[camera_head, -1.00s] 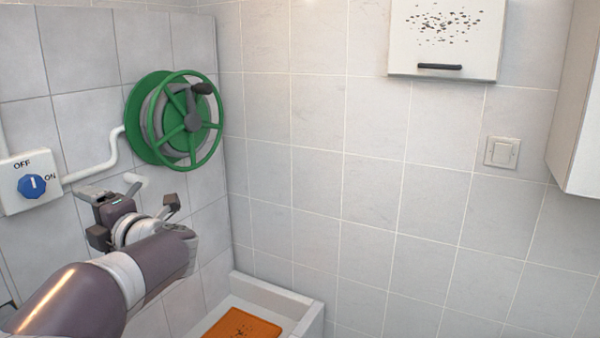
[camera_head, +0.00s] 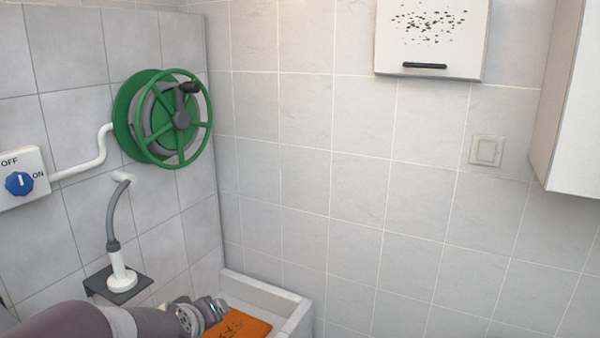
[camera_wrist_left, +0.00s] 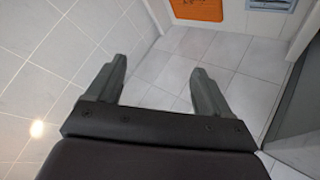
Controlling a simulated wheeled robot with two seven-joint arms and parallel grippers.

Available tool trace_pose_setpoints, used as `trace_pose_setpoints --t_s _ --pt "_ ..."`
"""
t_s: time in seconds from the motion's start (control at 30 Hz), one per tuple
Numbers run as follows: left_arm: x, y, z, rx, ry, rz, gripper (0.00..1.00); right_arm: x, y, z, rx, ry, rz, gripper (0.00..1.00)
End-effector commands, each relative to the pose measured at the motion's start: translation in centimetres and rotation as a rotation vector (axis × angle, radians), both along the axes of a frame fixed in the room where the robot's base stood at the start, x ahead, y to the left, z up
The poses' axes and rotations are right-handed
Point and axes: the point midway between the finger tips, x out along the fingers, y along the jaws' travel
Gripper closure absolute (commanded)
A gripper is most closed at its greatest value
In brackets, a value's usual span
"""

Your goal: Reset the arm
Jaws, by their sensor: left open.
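My left arm comes in from the bottom left of the head view. Its left gripper (camera_head: 212,312) is low there, in front of the orange towel-like piece (camera_head: 240,325) in the white basin (camera_head: 303,318), partly covering it. In the left wrist view my left gripper (camera_wrist_left: 158,66) has its two grey fingers spread wide with only floor tiles behind them, so it is open and empty. My right gripper is not in view.
A green hose reel (camera_head: 163,118) hangs on the left wall beside a blue OFF/ON dial (camera_head: 19,184). A hose nozzle (camera_head: 121,272) stands upright on a small dark shelf (camera_head: 100,285). A speckled cabinet (camera_head: 430,35) and a light switch (camera_head: 486,150) are on the back wall.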

Motion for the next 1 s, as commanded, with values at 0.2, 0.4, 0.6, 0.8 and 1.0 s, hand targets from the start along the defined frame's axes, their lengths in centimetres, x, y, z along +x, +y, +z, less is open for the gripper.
trace_pose_setpoints --t_s 0.2,0.4,0.6,0.8,1.0 --pt "-12.2 -1.5 -8.7 0.184 0.468 -0.381 0.19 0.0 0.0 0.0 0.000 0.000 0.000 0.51" --pt "-21.2 -0.2 -10.3 0.297 0.735 -0.580 0.19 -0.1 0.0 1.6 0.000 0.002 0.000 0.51" --pt "-20.9 -0.2 -1.3 0.294 0.728 -0.575 0.19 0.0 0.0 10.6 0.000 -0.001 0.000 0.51" --pt "-20.8 -0.2 4.4 0.293 0.726 -0.573 0.19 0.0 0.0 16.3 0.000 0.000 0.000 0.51" --pt "-20.8 -0.2 5.0 0.293 0.726 -0.572 0.19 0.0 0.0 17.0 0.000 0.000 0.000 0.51"
